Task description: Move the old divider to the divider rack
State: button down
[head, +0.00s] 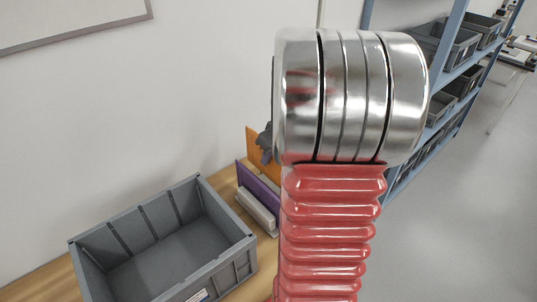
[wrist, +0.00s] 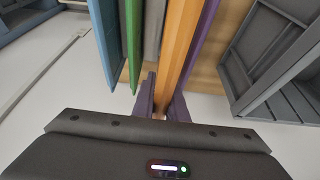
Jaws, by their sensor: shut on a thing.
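An orange divider (wrist: 179,50) stands on edge in the wrist view, and its near edge is between the fingers of my gripper (wrist: 164,108). The gripper is shut on it. The orange divider also shows in the head view (head: 252,139), partly hidden by my arm. A purple divider (head: 258,188) stands beside it, and it shows to the right of the orange one in the wrist view (wrist: 206,35). A pale bar (head: 257,211), perhaps part of a rack, lies in front of the purple divider. No label shows which divider is the old one.
A grey divider (wrist: 153,30), a green divider (wrist: 133,45) and a blue divider (wrist: 104,40) stand left of the orange one. An open grey crate (head: 170,262) is on the wooden table (head: 222,185). A blue shelf with grey bins (head: 455,50) stands at right.

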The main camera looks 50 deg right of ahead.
aim_at(270, 170)
jog(key=shift+f, duration=1.95)
jog(key=shift+s+f, duration=0.15)
jog(key=shift+f, duration=0.05)
jog(key=shift+f, duration=0.35)
jog(key=shift+f, duration=0.35)
jog(key=shift+f, duration=0.35)
jog(key=shift+f, duration=0.1)
dwell(0.4)
jog(key=shift+f, duration=0.7)
jog(key=shift+f, duration=0.85)
jog(key=shift+f, duration=0.35)
